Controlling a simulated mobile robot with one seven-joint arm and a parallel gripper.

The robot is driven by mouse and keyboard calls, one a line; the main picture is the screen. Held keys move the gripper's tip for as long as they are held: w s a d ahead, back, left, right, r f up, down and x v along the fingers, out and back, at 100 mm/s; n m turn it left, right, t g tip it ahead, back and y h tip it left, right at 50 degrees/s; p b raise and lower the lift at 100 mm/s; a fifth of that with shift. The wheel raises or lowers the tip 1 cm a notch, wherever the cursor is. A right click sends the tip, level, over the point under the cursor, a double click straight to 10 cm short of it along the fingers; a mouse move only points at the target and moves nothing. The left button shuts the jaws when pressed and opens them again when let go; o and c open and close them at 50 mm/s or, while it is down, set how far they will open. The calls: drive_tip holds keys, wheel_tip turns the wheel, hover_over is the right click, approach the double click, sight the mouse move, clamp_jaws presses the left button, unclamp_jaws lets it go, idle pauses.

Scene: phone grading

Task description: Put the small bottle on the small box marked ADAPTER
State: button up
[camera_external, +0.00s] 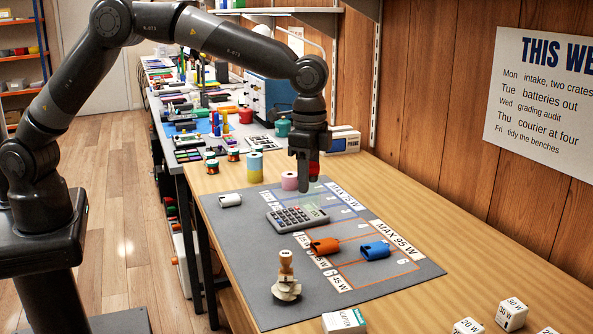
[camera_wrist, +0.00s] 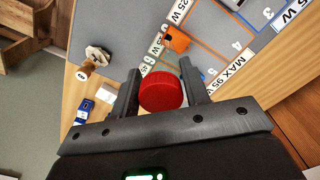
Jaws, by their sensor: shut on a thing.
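My gripper (camera_external: 304,186) hangs above the calculator on the grey mat, fingers pointing down. It is shut on the small bottle. The bottle's red cap (camera_wrist: 161,92) shows between the two fingers in the wrist view. In the external view, a pale translucent shape, seemingly its body (camera_external: 309,203), shows below the fingers, clear of the mat as far as I can tell. The small box marked ADAPTER (camera_external: 343,321) stands at the bottom edge of the external view, white with a green strip, partly cut off. A white box (camera_wrist: 107,94) shows in the wrist view; its lettering is unreadable.
White cubes marked in watts (camera_external: 511,314) stand at lower right. Bare bench lies right of the mat.

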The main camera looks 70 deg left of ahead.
drive_tip(key=s+d+m, duration=0.3)
drive_tip(key=s+d, duration=0.6)
drive_tip(key=d, duration=0.4)
drive_tip(key=s+d+m, duration=0.3)
drive_tip(key=s+d, duration=0.6)
drive_tip(key=d, duration=0.5)
approach(328, 322)
drive_tip(key=shift+f, duration=1.25)
drive_tip(key=shift+f, duration=0.1)
drive_tip(key=o, duration=1)
